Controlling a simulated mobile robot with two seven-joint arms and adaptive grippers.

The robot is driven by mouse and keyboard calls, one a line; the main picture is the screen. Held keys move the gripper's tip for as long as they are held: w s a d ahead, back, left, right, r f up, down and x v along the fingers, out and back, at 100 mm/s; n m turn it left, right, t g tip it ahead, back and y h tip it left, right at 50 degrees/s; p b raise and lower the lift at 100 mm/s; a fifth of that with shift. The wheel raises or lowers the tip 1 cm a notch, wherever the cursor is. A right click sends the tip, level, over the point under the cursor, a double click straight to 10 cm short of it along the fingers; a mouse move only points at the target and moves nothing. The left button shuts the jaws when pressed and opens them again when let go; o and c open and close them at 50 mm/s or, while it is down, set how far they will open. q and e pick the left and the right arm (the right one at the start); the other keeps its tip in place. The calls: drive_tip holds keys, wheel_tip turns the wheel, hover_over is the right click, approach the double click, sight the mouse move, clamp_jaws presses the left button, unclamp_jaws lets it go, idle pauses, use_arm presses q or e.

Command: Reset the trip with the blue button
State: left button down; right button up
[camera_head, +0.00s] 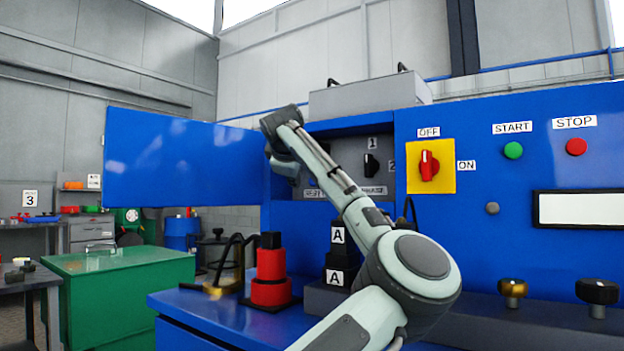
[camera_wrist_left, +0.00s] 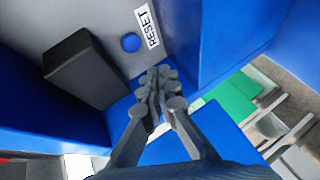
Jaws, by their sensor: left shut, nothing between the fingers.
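The blue button (camera_wrist_left: 130,42) is a small round knob on a grey panel in the left wrist view, beside a white RESET label (camera_wrist_left: 147,27). My left gripper (camera_wrist_left: 160,82) is shut and empty. Its fingertips show below and right of the button in that view, with a visible gap in the picture; I cannot tell the depth between them. In the head view my left arm reaches into the open grey cabinet recess (camera_head: 378,143) and hides much of it, and I cannot make out the fingertips there. My right gripper is not in view.
The blue cabinet door (camera_head: 185,160) stands open to the left. A dark block (camera_wrist_left: 85,68) juts out near the button. The recess also holds a black selector (camera_head: 371,164). Right of it are a red OFF/ON switch (camera_head: 429,165), green START (camera_head: 513,150) and red STOP (camera_head: 576,146) buttons.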

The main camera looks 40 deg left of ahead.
sight(309, 184)
use_arm(q)
drive_tip(key=w, duration=0.2)
drive_tip(key=shift+w+a, duration=0.2)
drive_tip(key=shift+w, duration=0.65)
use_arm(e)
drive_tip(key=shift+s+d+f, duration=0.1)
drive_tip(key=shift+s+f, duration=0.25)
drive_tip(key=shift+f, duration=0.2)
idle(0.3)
use_arm(q)
drive_tip(key=shift+w, duration=0.4)
drive_tip(key=shift+w+a, duration=0.1)
drive_tip(key=shift+w, duration=0.4)
idle(0.6)
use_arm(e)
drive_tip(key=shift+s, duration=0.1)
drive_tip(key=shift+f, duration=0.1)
use_arm(q)
drive_tip(key=shift+s+f+b, duration=0.15)
drive_tip(key=shift+s+b, duration=0.35)
drive_tip(key=shift+s, duration=0.35)
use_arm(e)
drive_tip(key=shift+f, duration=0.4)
